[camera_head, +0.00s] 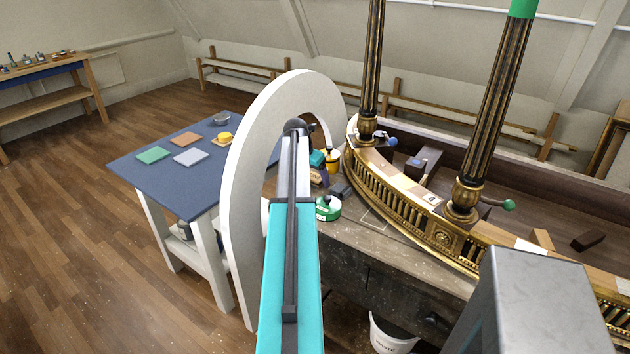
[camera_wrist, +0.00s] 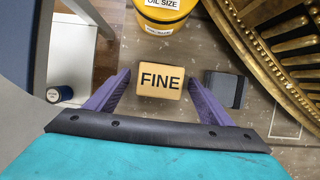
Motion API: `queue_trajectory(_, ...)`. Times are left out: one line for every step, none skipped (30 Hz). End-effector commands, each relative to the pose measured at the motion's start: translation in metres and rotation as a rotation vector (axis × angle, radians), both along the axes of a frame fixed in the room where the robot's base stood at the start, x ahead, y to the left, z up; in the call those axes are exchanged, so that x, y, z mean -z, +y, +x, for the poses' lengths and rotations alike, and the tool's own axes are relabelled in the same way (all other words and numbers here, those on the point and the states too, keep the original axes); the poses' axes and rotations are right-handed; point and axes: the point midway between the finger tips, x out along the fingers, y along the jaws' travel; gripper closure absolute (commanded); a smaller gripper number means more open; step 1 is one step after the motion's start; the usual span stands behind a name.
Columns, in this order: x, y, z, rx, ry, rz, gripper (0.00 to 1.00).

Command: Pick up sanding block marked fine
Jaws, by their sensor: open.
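The sanding block marked FINE (camera_wrist: 160,85) is a small tan block with black letters. In the wrist view it lies on the worn bench top, its label facing the camera. My gripper (camera_wrist: 157,77) is open, with one purple finger to the left of the block and one to the right. Gaps show between the block and both fingers, and nothing is held. I cannot tell how far the fingertips are above the bench.
A yellow tin labelled OIL SIZE (camera_wrist: 163,14) stands just beyond the block. A dark grey block (camera_wrist: 226,90) lies to its right, near the curved gilt frieze (camera_wrist: 285,50). A green round item (camera_head: 328,208) sits on the bench.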

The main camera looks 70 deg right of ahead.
Motion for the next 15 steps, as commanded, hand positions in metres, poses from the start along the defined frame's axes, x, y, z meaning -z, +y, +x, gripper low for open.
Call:
queue_trajectory(0.0001, -0.0001, -0.0001, 0.000, 0.000, 0.000, 0.25)
queue_trajectory(0.0001, -0.0001, -0.0002, 0.000, 0.000, 0.000, 0.25)
queue_trajectory(0.0001, -0.0001, -0.0003, 0.000, 0.000, 0.000, 0.25)
queue_trajectory(0.0001, -0.0001, -0.0003, 0.000, 0.000, 0.000, 0.25)
queue_trajectory(0.0001, -0.0002, -0.0005, 0.000, 0.000, 0.000, 0.25)
queue_trajectory(0.0001, -0.0002, -0.0005, 0.000, 0.000, 0.000, 0.25)
queue_trajectory(0.0001, -0.0002, -0.0005, 0.001, 0.000, 0.000, 0.25)
queue_trajectory(0.0001, -0.0001, -0.0005, 0.001, 0.000, 0.000, 0.25)
queue_trajectory(0.0001, -0.0002, -0.0006, 0.001, 0.000, 0.000, 0.25)
queue_trajectory(0.0001, -0.0002, -0.0007, 0.001, 0.000, 0.000, 0.25)
queue_trajectory(0.0001, -0.0002, -0.0007, 0.001, 0.000, 0.000, 0.25)
queue_trajectory(0.0000, -0.0001, -0.0008, 0.001, 0.000, 0.000, 0.25)
queue_trajectory(-0.0001, -0.0002, -0.0008, 0.001, 0.000, 0.000, 0.25)
queue_trajectory(-0.0001, -0.0002, -0.0008, 0.001, 0.000, 0.000, 0.25)
queue_trajectory(0.0000, -0.0002, -0.0009, 0.001, 0.000, 0.000, 0.30)
